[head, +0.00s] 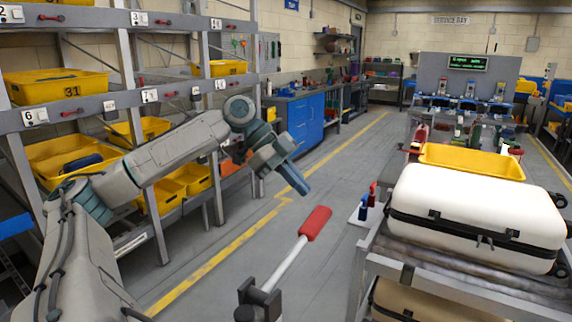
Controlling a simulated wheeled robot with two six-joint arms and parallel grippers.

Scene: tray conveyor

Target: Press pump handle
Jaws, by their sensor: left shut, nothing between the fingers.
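The pump handle (315,223) is a red grip at the end of a pale metal lever. It slopes up to the right from a dark bracket (259,300) at the bottom of the head view. My left arm comes in from the left, and my left gripper (299,183) shows above the red grip in the picture. The gripper is shut and empty, with its fingers pointing down and right. It appears apart from the handle; the exact gap in depth is hard to tell. My right gripper is not in view.
A roller conveyor (470,267) at right carries a white case (478,212) and a yellow tray (472,161). Small red and blue items stand beside it. Shelves with yellow bins (57,85) line the left. The grey floor (325,172) between is clear.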

